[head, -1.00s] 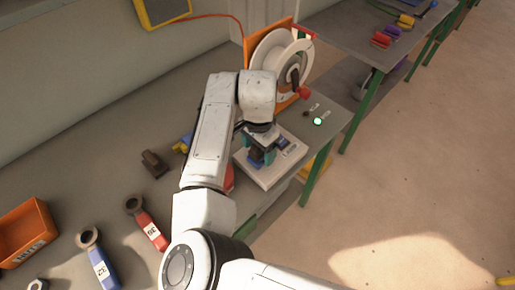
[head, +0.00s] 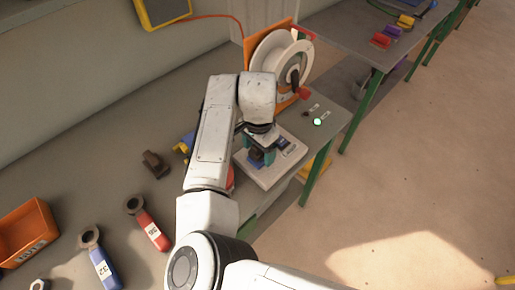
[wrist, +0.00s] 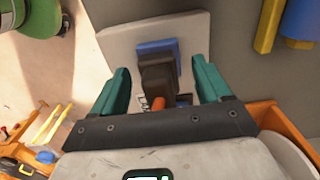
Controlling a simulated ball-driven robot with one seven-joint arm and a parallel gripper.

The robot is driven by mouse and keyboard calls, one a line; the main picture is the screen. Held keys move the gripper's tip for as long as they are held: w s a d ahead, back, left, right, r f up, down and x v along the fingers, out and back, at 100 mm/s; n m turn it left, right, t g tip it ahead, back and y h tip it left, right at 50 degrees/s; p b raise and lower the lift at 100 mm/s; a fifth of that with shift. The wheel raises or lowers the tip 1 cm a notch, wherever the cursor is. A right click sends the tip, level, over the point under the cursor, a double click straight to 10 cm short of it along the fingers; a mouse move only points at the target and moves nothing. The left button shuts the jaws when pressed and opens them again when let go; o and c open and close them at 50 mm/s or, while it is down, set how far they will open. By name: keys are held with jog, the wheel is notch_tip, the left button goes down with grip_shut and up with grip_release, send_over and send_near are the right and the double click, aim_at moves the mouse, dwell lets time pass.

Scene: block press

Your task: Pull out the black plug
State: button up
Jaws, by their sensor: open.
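A dark brown-black plug (wrist: 157,74) with an orange cable sits against a blue socket (wrist: 153,47) on a white plate in the wrist view. The same plate (head: 262,184) lies near the table's right edge in the head view. My gripper (wrist: 160,83) is open. Its teal fingers stand on either side of the plug, with visible gaps between them and it. In the head view my gripper (head: 257,153) is over the plate and partly hides what is on it. I cannot tell how deep the plug sits.
A white cable reel (head: 272,58) on an orange stand is behind the plate. A green light (head: 317,122) glows to the right. Red (head: 150,232) and blue (head: 104,268) tagged tools, a brown block (head: 155,164) and an orange bin (head: 30,231) lie to the left.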

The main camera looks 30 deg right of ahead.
jog(key=shift+c, duration=0.4)
grip_shut()
dwell(0.5)
jog(key=shift+r, duration=0.1)
jog(key=shift+r+p, duration=2.25)
jog(key=shift+r, duration=0.7)
